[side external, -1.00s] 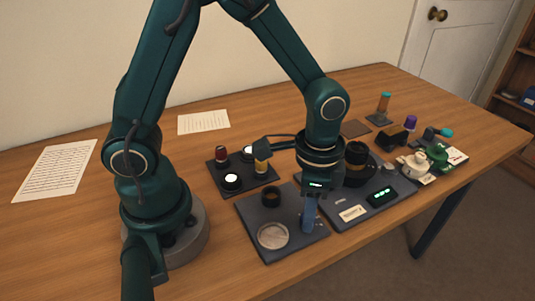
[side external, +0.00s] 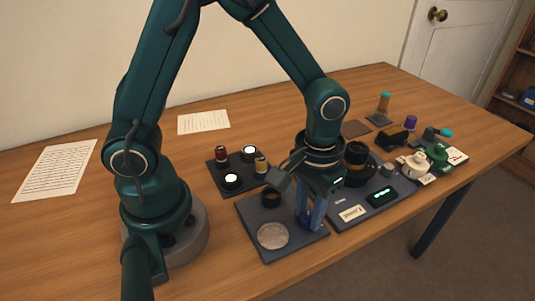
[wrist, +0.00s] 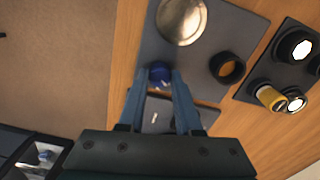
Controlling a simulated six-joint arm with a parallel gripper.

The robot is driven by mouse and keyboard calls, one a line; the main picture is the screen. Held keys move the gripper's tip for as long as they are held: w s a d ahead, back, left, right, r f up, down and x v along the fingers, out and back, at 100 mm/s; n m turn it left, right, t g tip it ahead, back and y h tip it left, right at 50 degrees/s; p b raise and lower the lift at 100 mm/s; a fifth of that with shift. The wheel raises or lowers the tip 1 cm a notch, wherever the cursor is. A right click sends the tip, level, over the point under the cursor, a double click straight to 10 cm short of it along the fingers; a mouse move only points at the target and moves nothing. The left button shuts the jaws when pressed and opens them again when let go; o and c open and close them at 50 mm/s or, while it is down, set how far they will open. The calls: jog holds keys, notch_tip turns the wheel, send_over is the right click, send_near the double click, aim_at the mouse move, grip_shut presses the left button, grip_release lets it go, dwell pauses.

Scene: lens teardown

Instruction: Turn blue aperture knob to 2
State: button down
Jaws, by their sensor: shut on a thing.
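The blue aperture knob (wrist: 160,72) sits on the dark grey plate (wrist: 205,52) in the wrist view, between the tips of my two blue fingers. My gripper (wrist: 160,82) is shut on it from above. A small pale mark shows near the knob's lower edge, but no scale number can be read. In the side external view my gripper (side external: 310,222) stands with its fingers pointing down at the right part of the plate (side external: 256,248), and the fingers hide the knob.
A dark tray (side external: 216,176) with several small cylinders stands behind. A panel with a green display (side external: 382,196) and a black and gold lens barrel (side external: 356,158) is close on the right.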

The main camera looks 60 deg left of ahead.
aim_at(308, 216)
jog(key=n, duration=0.6)
jog(key=shift+n, duration=0.3)
dwell(0.5)
jog(key=c, duration=0.6)
grip_release()
jog(key=shift+r, duration=2.55)
